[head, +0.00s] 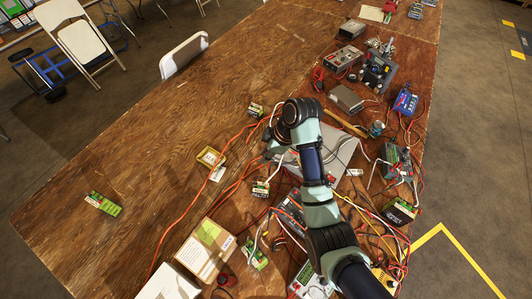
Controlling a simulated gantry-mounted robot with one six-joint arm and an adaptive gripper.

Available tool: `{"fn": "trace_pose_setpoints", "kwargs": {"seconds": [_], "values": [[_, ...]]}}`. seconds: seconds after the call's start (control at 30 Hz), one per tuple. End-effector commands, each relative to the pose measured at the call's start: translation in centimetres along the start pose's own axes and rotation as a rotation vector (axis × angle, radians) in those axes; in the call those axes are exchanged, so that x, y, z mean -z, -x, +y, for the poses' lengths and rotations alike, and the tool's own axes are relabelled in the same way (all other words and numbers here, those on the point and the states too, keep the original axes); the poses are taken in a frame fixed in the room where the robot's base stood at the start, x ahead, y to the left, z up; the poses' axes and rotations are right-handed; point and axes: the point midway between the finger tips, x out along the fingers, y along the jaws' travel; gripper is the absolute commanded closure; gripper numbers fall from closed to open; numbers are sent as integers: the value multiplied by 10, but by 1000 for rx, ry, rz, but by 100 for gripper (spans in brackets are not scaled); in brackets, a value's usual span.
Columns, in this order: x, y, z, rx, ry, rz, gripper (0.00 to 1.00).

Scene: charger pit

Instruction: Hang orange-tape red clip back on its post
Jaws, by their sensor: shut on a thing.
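Only the head view is given. My arm reaches from the lower right over the workbench (130,160) and bends down near its middle. The arm's end is hidden under and behind its own wrist links, so I cannot see the jaws or anything in them. The red clip with orange tape cannot be picked out. Its post cannot be told apart among the batteries and chargers. Several cased batteries or chargers stand near the arm, one (261,188) just left of it and another (400,210) to its right.
Red and orange cables (187,212) run loosely across the bench. A cardboard box (203,250) and a white box (168,284) stand at the front. A yellow tray (210,156) and a green pack (103,204) lie left. Chargers and wires crowd the right; the left bench is mostly clear.

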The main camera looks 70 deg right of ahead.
Motion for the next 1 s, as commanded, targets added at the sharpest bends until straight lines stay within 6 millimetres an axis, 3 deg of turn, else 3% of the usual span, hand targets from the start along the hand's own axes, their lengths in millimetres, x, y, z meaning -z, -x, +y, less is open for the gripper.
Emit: {"fn": "trace_pose_setpoints", "kwargs": {"seconds": [0.2,0.53,0.6,1.0], "values": [[-42,26,-1,0,-7,-1,100],[-111,51,-2,-1,-5,0,100],[-120,27,-3,3,-1,0,100],[-152,-51,-2,1,0,0,100]]}}
